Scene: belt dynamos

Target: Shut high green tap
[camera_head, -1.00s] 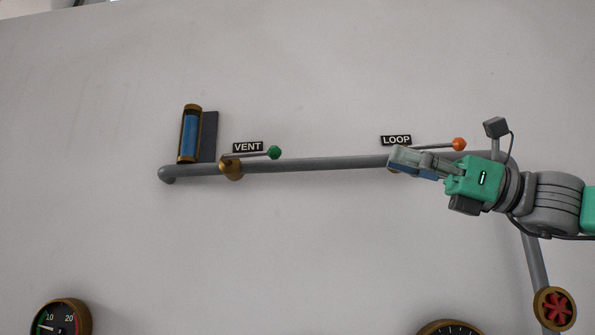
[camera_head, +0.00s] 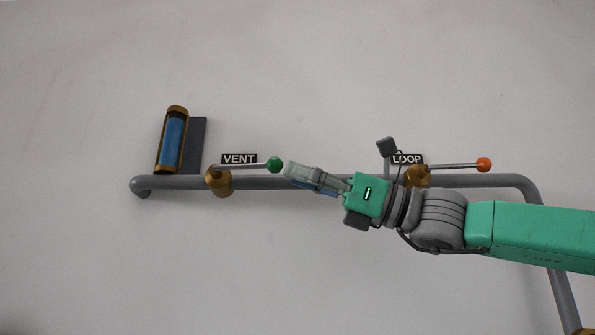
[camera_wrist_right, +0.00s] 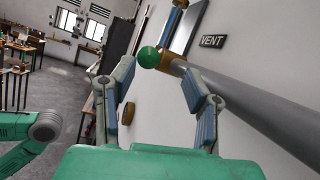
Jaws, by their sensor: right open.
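The green tap is the VENT valve, with a brass body (camera_head: 219,181) on the grey pipe (camera_head: 260,183). Its thin lever points right, nearly along the pipe, and ends in a green ball (camera_head: 275,165). My right gripper (camera_head: 288,172) is just right of the ball, its fingers pointing left at it. In the right wrist view the green ball (camera_wrist_right: 148,57) shows ahead, between the open, empty fingers (camera_wrist_right: 158,76) and near their tips. Contact cannot be told. My left gripper is not in view.
A second valve, LOOP (camera_head: 418,175), with an orange-ended lever (camera_head: 484,164), stands behind my right wrist. The VENT label (camera_head: 239,159) is above the green lever. A blue sight tube (camera_head: 173,141) is at upper left.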

